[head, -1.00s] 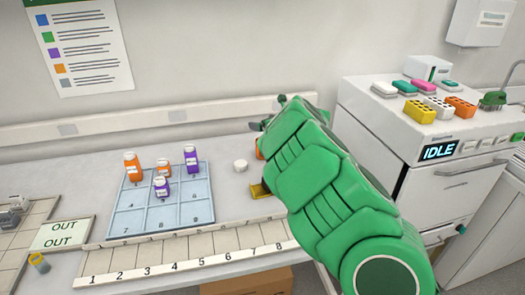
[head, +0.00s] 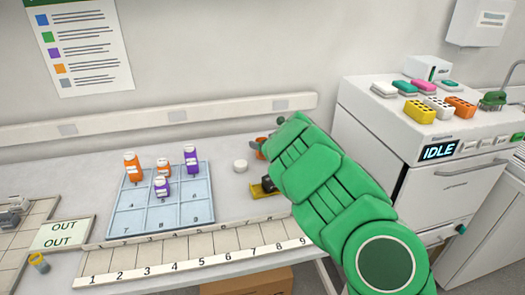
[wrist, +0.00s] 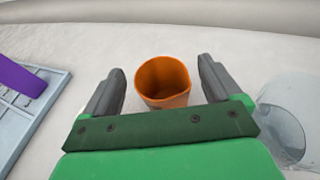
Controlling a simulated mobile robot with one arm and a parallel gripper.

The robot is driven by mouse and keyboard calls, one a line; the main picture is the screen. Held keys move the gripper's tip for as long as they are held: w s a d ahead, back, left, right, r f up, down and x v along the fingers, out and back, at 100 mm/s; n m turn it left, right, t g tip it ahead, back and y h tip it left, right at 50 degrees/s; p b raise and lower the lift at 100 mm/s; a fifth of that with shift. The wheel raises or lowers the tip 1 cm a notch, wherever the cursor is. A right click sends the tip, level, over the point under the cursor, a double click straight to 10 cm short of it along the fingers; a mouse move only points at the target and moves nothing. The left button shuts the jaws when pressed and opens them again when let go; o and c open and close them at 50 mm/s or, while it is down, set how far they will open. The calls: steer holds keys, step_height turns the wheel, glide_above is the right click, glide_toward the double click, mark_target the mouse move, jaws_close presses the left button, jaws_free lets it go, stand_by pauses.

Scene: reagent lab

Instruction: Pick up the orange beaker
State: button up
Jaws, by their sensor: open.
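The orange beaker (wrist: 162,84) stands upright and open-topped on the bench in the wrist view. In the head view only a small orange part of it (head: 261,141) shows beside my green arm, which hides the rest. My gripper (wrist: 161,76) is open, with one dark finger on each side of the beaker. Gaps show between the beaker and both fingers, and nothing is held. In the head view the gripper is mostly hidden by my arm.
A clear glass vessel (wrist: 285,132) is close right of my gripper. A white round item (head: 240,166) and a yellow item (head: 262,187) lie near the arm. A blue numbered tray (head: 133,215) holds orange and purple bottles. A white machine (head: 378,120) stands right.

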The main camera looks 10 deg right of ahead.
mark_target(259, 140)
steer(key=shift+x, duration=1.05)
steer(key=shift+w+a+f, duration=0.15)
steer(key=shift+w+f, duration=0.2)
steer(key=shift+w, duration=0.1)
steer(key=c, duration=1.1)
steer(key=shift+o, duration=0.2)
steer(key=shift+r, duration=0.1)
